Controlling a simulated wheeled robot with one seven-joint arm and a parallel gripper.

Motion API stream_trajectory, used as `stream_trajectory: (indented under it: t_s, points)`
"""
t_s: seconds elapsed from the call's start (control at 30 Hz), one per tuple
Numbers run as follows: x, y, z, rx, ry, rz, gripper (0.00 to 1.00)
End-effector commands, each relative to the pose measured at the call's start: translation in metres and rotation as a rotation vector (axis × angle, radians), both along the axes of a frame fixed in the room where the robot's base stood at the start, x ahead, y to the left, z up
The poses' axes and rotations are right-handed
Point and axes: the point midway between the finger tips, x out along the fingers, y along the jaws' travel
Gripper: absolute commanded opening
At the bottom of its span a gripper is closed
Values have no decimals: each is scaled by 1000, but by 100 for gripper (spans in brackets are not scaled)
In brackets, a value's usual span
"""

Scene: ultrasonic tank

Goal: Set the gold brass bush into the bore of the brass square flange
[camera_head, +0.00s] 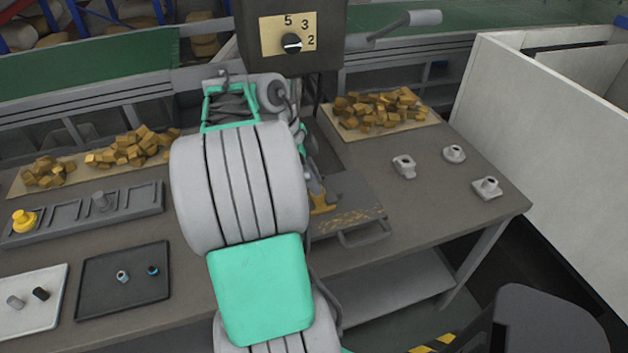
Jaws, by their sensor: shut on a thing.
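A gold-coloured part (322,204), seemingly the brass square flange, sits on the dark work plate in the middle of the table. My arm covers much of it and its bore cannot be seen. My gripper (314,188) is just above and behind this part, partly hidden by my arm. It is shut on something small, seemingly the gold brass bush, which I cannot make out. Whether that piece touches the flange cannot be told.
A grey slotted rack (80,225) at left holds a yellow flanged piece (24,220) and a grey one (103,202). A black tray (125,301) and white tray (57,321) hold small cylinders. Several grey flanged parts (404,167) stand at right. A control box (288,38) overhangs behind.

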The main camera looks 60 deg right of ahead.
Motion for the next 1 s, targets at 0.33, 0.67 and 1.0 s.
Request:
stream_trajectory:
  t_s: [0.33, 0.67, 1.0]
  points:
    - [0, 0, -1, 2, 1, 0, 25]
    - [0, 0, -1, 2, 1, 0, 44]
    - [0, 0, 0, 1, 1, 1, 66]
